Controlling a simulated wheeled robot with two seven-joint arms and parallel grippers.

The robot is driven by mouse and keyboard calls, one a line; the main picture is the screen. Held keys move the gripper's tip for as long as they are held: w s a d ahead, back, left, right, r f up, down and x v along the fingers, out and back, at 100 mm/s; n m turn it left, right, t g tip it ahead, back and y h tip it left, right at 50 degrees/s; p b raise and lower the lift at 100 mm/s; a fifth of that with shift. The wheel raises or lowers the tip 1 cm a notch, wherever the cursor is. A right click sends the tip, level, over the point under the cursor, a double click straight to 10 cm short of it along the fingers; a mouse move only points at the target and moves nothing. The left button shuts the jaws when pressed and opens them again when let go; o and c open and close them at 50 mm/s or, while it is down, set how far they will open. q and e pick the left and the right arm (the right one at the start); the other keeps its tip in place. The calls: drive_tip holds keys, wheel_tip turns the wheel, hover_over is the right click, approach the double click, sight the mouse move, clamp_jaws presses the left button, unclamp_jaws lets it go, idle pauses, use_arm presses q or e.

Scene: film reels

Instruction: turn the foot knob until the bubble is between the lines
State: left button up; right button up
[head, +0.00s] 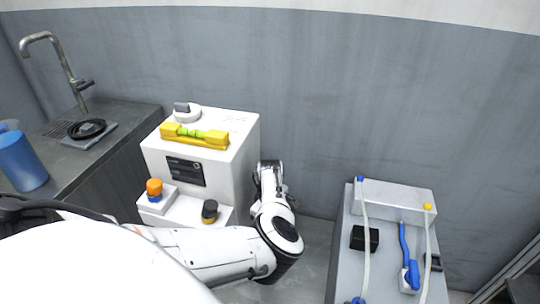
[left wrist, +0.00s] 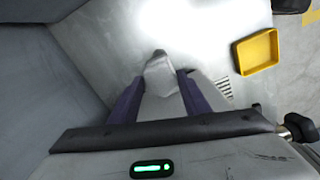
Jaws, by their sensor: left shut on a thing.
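A yellow spirit level (head: 195,135) with a bright green vial (head: 190,132) lies on top of the white machine (head: 240,150) in the head view. The vial is too small to tell where the bubble sits against the lines. My left arm reaches past the machine's front to its right side, where its fingers are hidden in the head view. In the left wrist view, my left gripper (left wrist: 155,85) has its two dark purple fingers on either side of a pale grey piece (left wrist: 160,72), which appears to be the foot knob. It is shut on it. My right gripper is not in view.
An orange-topped knob (head: 154,187) and a dark knob (head: 209,210) stand at the machine's front. A grey bench with a blue-handled tool (head: 412,275) is at the right. A sink counter (head: 120,120) is at the left. A yellow tray (left wrist: 257,53) shows in the wrist view.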

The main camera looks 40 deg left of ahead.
use_arm(q)
drive_tip(key=shift+r+m, duration=0.1)
drive_tip(key=shift+m, duration=0.3)
drive_tip(key=shift+m+p, duration=0.5)
drive_tip(key=shift+m, duration=0.1)
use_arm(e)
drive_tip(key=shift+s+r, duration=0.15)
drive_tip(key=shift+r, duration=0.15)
use_arm(q)
drive_tip(key=shift+d, duration=0.1)
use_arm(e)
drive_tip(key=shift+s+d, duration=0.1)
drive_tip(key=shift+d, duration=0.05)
use_arm(q)
drive_tip(key=o, duration=1.1)
drive_tip(key=shift+c, duration=0.2)
drive_tip(key=shift+r, duration=0.4)
wheel_tip(320, 180, up, 9)
drive_tip(key=p, duration=0.2)
drive_tip(key=shift+r, duration=0.15)
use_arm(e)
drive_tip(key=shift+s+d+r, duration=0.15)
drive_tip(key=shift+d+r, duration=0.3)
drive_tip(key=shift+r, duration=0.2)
